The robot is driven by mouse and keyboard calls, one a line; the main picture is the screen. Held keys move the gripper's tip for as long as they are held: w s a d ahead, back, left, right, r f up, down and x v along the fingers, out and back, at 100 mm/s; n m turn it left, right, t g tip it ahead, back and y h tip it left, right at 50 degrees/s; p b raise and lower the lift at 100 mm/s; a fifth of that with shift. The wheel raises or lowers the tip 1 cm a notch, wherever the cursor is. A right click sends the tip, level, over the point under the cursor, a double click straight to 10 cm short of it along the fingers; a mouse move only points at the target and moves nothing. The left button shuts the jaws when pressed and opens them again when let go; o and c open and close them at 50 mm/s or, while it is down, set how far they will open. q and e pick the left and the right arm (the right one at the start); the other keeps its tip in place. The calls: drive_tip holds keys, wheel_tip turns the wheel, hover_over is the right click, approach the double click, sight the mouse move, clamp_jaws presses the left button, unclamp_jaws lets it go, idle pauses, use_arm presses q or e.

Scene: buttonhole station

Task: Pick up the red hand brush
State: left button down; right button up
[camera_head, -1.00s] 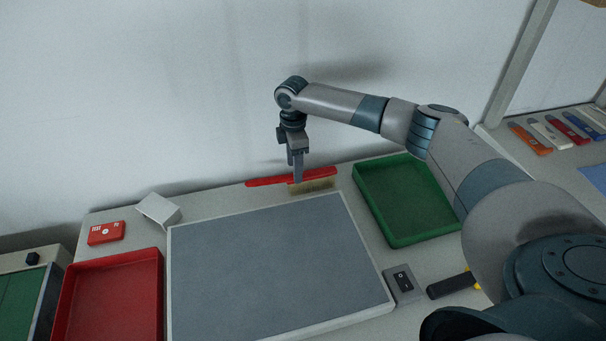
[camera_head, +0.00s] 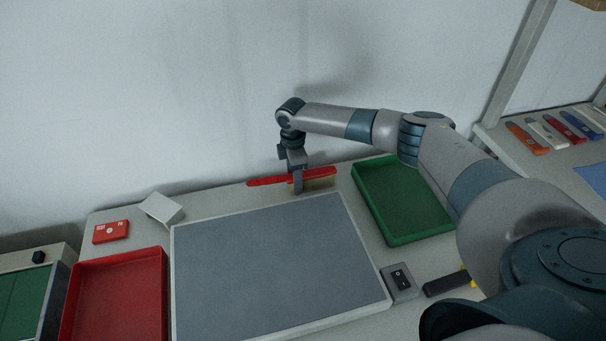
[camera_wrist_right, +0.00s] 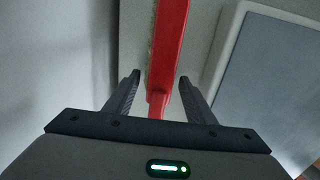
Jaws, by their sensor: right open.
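The red hand brush (camera_head: 318,174) lies at the back of the table along the wall, its handle to the left and its pale bristles to the right. My right gripper (camera_head: 297,188) is lowered at the middle of the brush. In the right wrist view the gripper (camera_wrist_right: 158,85) is open, with one finger on each side of the red brush (camera_wrist_right: 168,50). I see a gap between each finger and the brush. My left gripper is not in view.
A grey mat (camera_head: 270,265) with a pale frame lies in front of the brush. A green tray (camera_head: 397,238) is to its right and a red tray (camera_head: 72,318) at the front left. A white block (camera_head: 162,208) and a red box (camera_head: 110,232) sit at the left. The wall is close behind.

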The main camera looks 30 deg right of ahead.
clamp_jaws()
drive_tip(key=shift+r, duration=0.1)
idle(0.3)
drive_tip(key=shift+w+r+b, duration=0.1)
drive_tip(key=shift+r+b, duration=0.25)
drive_tip(key=shift+r, duration=0.1)
drive_tip(key=r, duration=0.1)
drive_tip(key=r+b, duration=0.1)
drive_tip(key=r, duration=0.1)
drive_tip(key=shift+s+d+r, duration=0.1)
drive_tip(key=shift+s+d, duration=0.05)
drive_tip(key=shift+s, duration=0.15)
drive_tip(key=s+d+r+b, duration=0.3)
drive_tip(key=s+r, duration=0.3)
drive_tip(key=s, duration=0.4)
drive_tip(key=shift+s+d+r, duration=0.15)
drive_tip(key=shift+s+r, duration=0.2)
drive_tip(key=shift+r, duration=0.05)
